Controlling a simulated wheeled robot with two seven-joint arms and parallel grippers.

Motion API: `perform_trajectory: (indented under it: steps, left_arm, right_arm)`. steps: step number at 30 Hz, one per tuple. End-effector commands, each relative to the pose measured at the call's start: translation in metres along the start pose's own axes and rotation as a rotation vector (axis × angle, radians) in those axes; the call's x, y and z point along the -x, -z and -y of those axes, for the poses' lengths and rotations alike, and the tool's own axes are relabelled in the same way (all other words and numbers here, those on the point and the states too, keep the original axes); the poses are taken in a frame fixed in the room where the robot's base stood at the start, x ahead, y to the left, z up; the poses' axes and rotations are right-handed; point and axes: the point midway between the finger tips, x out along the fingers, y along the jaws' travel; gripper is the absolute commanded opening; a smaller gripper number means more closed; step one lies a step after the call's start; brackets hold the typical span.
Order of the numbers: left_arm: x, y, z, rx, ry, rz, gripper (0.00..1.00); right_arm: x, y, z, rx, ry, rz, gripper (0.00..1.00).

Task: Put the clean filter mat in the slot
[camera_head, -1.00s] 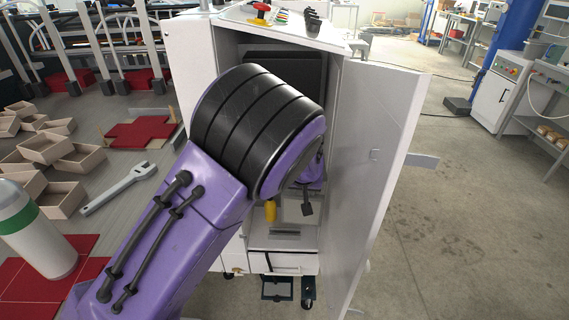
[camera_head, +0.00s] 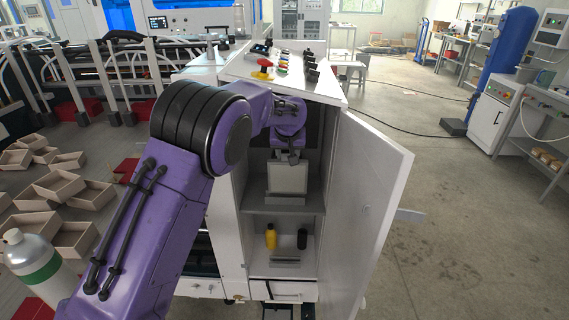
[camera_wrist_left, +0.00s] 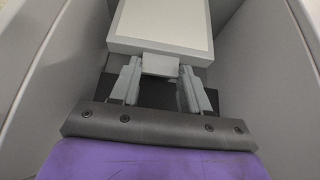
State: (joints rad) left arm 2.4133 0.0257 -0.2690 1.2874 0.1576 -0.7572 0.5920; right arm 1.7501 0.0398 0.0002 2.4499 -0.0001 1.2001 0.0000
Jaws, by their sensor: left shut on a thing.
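The filter mat (camera_head: 288,177) is a pale panel with a grey frame, upright inside the open cabinet above the upper shelf. In the left wrist view the mat (camera_wrist_left: 163,22) shows its whitish face and a small grey tab. My left gripper (camera_wrist_left: 160,68) is shut on that tab, a finger on each side. In the head view the gripper (camera_head: 290,156) is just above the mat. A grey part (camera_head: 286,200) is right below the mat's lower edge; I cannot tell whether the mat touches it or sits in a slot. My right gripper is not in view.
The cabinet door (camera_head: 372,190) stands open at the right. The lower shelf holds a yellow bottle (camera_head: 271,238) and a black bottle (camera_head: 302,240). Cabinet walls are close on both sides of the gripper. Open boxes (camera_head: 62,189) and a white-green bottle (camera_head: 35,262) are at the left.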

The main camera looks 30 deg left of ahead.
Motion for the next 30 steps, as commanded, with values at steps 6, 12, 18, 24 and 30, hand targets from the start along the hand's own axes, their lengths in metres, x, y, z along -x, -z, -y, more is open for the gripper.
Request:
perform_trajectory:
  steps: [6, 12, 18, 24, 30]
  left_arm:
    - [-0.033, 0.005, 0.008, 0.001, -0.002, 0.000, 0.00]
    - [-0.058, -0.002, 0.012, -0.001, 0.001, 0.003, 0.00]
    - [-0.072, -0.009, 0.011, 0.001, -0.002, -0.002, 0.00]
    - [-0.073, -0.009, 0.011, 0.001, -0.002, -0.001, 0.00]
    - [-0.073, -0.010, 0.011, 0.001, -0.002, -0.001, 0.71]
  right_arm:
    - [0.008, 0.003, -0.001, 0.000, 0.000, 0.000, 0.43]
    - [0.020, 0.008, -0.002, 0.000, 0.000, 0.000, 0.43]
    - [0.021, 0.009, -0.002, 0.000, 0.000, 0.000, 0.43]
    - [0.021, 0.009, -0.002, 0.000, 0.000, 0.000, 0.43]
    - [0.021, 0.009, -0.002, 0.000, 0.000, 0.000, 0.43]
